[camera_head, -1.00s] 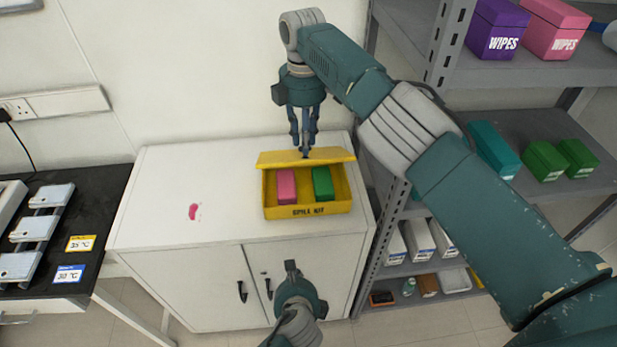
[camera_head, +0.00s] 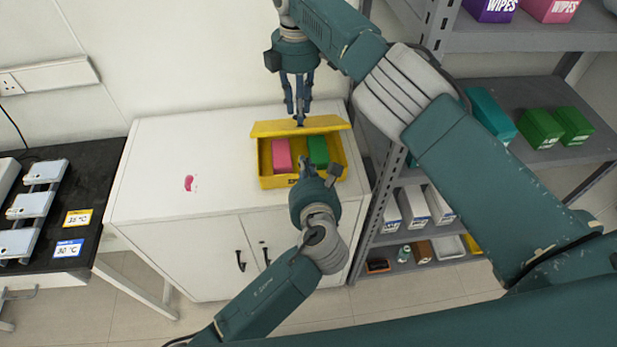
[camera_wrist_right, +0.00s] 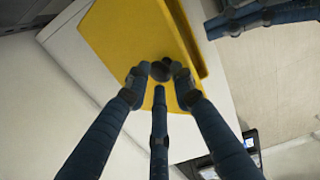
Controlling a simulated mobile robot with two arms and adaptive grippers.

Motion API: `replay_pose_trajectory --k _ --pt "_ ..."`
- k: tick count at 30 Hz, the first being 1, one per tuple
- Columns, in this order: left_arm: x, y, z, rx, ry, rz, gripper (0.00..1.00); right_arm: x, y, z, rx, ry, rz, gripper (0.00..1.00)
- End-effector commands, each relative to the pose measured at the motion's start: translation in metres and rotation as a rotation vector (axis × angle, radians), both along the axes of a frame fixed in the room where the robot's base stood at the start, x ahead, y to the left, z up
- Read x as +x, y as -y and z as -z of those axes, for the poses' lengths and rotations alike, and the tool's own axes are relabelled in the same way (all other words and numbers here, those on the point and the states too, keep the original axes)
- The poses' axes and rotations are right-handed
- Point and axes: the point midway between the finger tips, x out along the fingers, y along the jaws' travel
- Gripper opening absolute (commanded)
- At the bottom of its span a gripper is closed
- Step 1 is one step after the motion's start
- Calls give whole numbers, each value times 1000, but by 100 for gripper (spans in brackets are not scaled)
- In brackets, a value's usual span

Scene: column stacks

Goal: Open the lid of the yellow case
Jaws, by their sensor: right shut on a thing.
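The yellow case (camera_head: 265,181) stands on the white cabinet with its lid (camera_head: 275,129) raised at the back, so the inside shows. A pink box (camera_head: 281,155) and a green box (camera_head: 317,150) lie in it. My right gripper (camera_head: 300,117) is shut on the lid's dark round knob (camera_wrist_right: 160,71), behind the case. The lid's yellow face (camera_wrist_right: 135,30) fills the top of the right wrist view. My left gripper (camera_head: 319,168) is in front of the case, over its front edge, with its fingers apart and empty. It hides part of the case's front label.
The white cabinet top (camera_head: 170,150) is clear left of the case, apart from a small pink patch (camera_head: 188,183). A grey shelf rack (camera_head: 510,40) with boxes stands close on the right. A black bench (camera_head: 85,185) is at the left. The wall is close behind.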

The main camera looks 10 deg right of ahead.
Motion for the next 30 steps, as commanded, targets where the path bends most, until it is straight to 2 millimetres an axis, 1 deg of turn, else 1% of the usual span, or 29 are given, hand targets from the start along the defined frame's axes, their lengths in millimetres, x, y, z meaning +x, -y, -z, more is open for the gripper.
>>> replay_pose_trajectory --k 1,2,3,6,9,13,23,30 --pt "10 -1 4 2 1 -2 0 6 5 7 -6 18 8 0" --pt "16 -1 7 2 0 -2 0 6 5 7 -6 18 8 0" --pt "19 0 -4 -5 4 -1 0 6 5 7 -6 18 8 0" --pt "26 0 -15 -4 2 -1 0 6 5 7 -6 18 8 0" --pt "31 0 -22 -2 0 -2 0 6 5 7 -6 18 8 0" --pt "33 -1 -27 -1 -1 -1 0 6 5 7 -6 18 8 0" --pt "34 -1 -28 -1 -1 -1 0 6 5 7 -6 18 8 0" --pt "45 0 -47 -2 3 -1 0 6 5 7 -5 19 8 0"
